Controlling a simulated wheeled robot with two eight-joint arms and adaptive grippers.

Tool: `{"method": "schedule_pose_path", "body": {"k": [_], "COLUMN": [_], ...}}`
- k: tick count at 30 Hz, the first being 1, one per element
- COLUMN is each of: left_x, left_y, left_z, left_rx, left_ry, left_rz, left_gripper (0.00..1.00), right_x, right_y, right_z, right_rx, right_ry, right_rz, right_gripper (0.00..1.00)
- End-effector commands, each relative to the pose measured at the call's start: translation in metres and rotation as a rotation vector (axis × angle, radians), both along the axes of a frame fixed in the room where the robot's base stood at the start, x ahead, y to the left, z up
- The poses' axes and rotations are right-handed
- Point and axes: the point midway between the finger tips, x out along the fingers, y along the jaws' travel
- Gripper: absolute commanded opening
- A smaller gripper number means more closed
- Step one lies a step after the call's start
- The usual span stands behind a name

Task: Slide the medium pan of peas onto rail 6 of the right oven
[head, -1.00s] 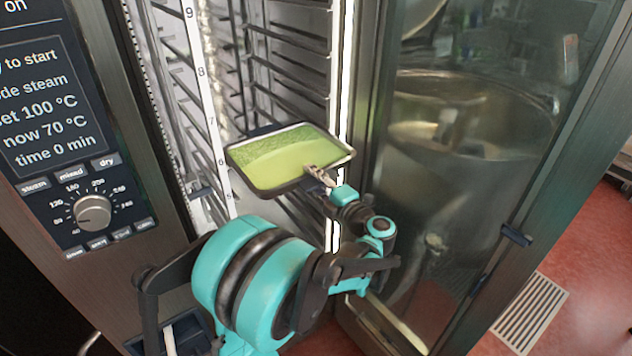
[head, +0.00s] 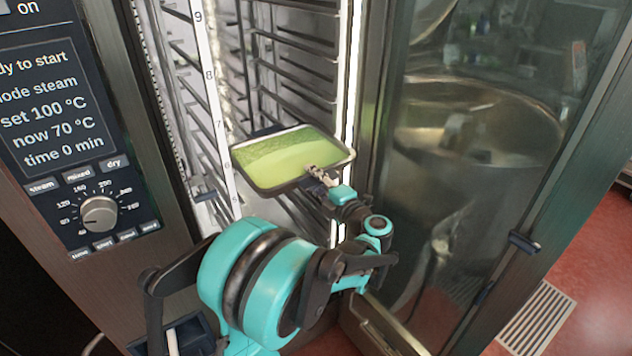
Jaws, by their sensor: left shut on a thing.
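The medium pan of peas (head: 270,165) is a dark shallow pan with green contents. It is at the mouth of the open oven (head: 290,60), with its far part between the side rails. My left gripper (head: 322,180) is shut on the pan's near right edge, and my teal arm reaches up to it from below. A white number strip (head: 211,95) on the oven's left side shows 9, 8, 7 and 6; the pan is near the 6. Whether the pan rests on a rail is hidden. My right gripper is not in view.
The oven's glass door (head: 450,170) stands open on the right, close to my arm, and shows a large kettle in its glass. The control panel (head: 75,130) with a dial is on the left. A floor drain grate (head: 537,318) lies at lower right on the red floor.

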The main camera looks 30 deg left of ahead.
Motion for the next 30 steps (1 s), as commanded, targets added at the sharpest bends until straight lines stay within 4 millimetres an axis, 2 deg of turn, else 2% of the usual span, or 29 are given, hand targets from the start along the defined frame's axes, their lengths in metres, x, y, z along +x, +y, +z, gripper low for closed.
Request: {"method": "schedule_pose_path", "body": {"k": [9,23,30], "left_x": [0.006,0.007,0.011], "left_y": [0.014,0.017,0.024], "left_z": [0.001,0.002,0.001], "left_rx": [0.007,0.006,0.005], "left_ry": [0.001,0.001,0.001], "left_rz": [0.001,-0.001,-0.001], "left_gripper": [0.0,0.0,0.0], "right_x": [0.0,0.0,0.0], "right_y": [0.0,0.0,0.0], "right_z": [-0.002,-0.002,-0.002], "right_rx": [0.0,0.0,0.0], "right_ry": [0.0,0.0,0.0], "right_rz": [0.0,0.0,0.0], "right_gripper": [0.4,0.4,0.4]}}
